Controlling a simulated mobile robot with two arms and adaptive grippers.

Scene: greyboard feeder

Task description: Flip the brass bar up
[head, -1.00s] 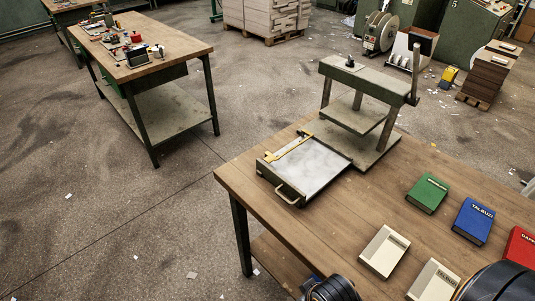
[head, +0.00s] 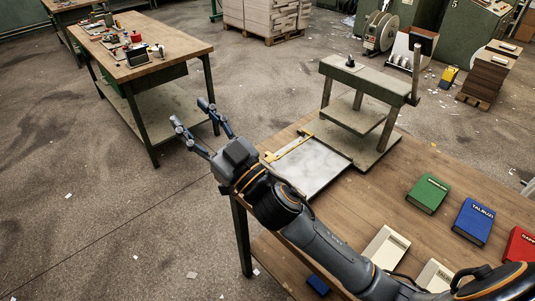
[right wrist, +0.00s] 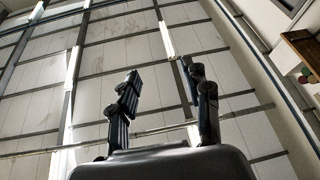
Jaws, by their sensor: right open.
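The brass bar (head: 291,147) is a thin yellow strip along the far left edge of a pale metal tray (head: 318,167). The tray lies on the wooden workbench (head: 400,205), in front of a grey-green press stand (head: 362,85). The bar looks to be lying down on the tray. My right gripper (head: 190,114) is open and empty, left of the tray and bar and apart from them. In the right wrist view its two fingers (right wrist: 160,95) are spread with nothing between them. My right arm hides the tray's near left part and handle. My left gripper is not in view.
Green (head: 428,192), blue (head: 474,220) and red (head: 520,245) boxes and two cream boxes, partly covered by my arm, lie on the bench's right side. A second workbench (head: 175,40) with small items stands at the upper left. Open floor lies between the benches.

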